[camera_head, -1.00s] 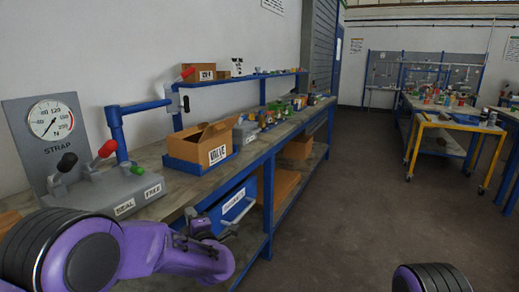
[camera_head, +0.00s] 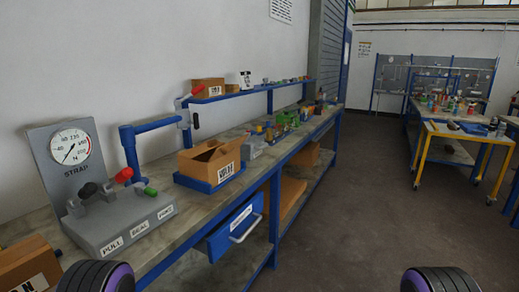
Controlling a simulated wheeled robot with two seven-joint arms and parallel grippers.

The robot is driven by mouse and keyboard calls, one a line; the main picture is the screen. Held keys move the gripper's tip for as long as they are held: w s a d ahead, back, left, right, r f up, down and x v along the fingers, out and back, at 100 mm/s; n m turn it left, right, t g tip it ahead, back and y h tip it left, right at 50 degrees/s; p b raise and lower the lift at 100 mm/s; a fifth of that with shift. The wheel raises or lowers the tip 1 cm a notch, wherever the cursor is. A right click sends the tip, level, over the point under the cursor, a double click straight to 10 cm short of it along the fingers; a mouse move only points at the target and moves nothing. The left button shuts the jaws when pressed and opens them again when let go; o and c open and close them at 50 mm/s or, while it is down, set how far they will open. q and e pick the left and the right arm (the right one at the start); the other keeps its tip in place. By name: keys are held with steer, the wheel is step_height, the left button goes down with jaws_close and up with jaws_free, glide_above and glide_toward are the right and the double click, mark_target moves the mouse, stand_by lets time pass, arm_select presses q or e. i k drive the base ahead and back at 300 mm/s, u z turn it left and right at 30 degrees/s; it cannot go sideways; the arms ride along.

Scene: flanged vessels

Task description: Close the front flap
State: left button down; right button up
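An open cardboard box (camera_head: 200,165) with a printed white label sits in a low blue tray (camera_head: 239,178) on the workbench. Its top shows a dark opening with raised flap edges around it. At this size I cannot tell how far each flap is folded. Neither gripper shows. Only a rounded black and purple part of my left arm shows at the bottom left, and a similar part of my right arm at the bottom right, both well short of the box.
A grey strapping station (camera_head: 125,212) with a dial (camera_head: 70,146) and coloured levers stands left of the box, with a blue bent arm (camera_head: 157,124) above. Another cardboard box (camera_head: 28,265) is at lower left. A blue drawer (camera_head: 228,236) is under the bench. The floor (camera_head: 360,210) at right is clear.

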mark_target(222, 150)
steer(key=z, duration=0.55)
steer(key=k, duration=0.65)
steer(key=z, duration=0.9)
steer(key=i, duration=0.9)
steer(key=u, duration=0.5)
steer(key=i, duration=0.8)
steer(key=u, duration=0.8)
